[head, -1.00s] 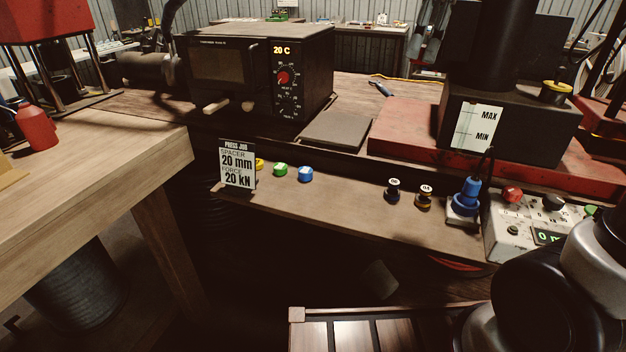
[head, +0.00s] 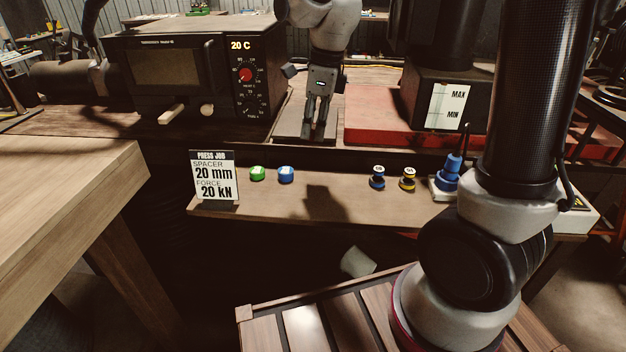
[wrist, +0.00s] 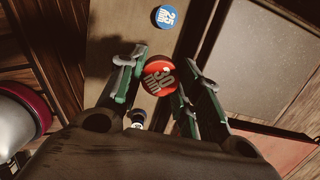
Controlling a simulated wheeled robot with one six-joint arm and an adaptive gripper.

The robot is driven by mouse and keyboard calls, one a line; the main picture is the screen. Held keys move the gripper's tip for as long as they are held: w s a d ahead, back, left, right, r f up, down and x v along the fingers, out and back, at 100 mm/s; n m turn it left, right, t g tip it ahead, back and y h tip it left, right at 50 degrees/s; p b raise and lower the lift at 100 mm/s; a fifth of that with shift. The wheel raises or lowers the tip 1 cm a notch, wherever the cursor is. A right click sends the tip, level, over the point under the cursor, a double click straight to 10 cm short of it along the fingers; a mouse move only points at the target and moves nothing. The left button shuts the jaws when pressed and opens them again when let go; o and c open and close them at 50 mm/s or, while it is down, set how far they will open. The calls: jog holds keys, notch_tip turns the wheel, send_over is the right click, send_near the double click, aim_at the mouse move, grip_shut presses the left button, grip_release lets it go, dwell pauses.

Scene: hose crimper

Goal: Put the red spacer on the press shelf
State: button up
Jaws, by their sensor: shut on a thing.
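My gripper (head: 319,132) reaches forward over the back of the bench and hangs pointing down in the head view. In the wrist view, the red spacer (wrist: 160,76), a round disc with white lettering, sits between the two fingertips, and my gripper is shut on it. I cannot make out the red spacer in the head view. The wooden shelf (head: 268,206) runs along the front of the bench, and a dark shadow falls on its middle. It also shows in the wrist view (wrist: 124,25), below the spacer.
Shelf between blue spacer and spools is clear. An oven (head: 170,75) stands behind left.

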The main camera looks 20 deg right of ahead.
aim_at(313, 180)
jog(key=f, duration=1.1)
jog(key=shift+s+f, duration=0.2)
jog(key=shift+f, duration=0.15)
jog(key=shift+f, duration=0.1)
jog(key=o, duration=1.2)
notch_tip(313, 180, up, 11)
jog(key=d, duration=0.2)
jog(key=s+d+r+n+t, duration=0.1)
jog(key=s+d+r+n, duration=0.2)
jog(key=s+d+n, duration=0.2)
jog(key=s+d+r+n+t+h, duration=0.1)
jog(key=s+d+r+n, duration=0.2)
jog(key=s+d+n, duration=0.2)
jog(key=s+d+r+n+t, duration=0.1)
jog(key=s+d+r+n, duration=0.2)
jog(key=s+n, duration=0.7)
jog(key=shift+d+r+n+t+h, duration=0.3)
jog(key=shift+d+n+t, duration=0.1)
jog(key=shift+d+n, duration=0.8)
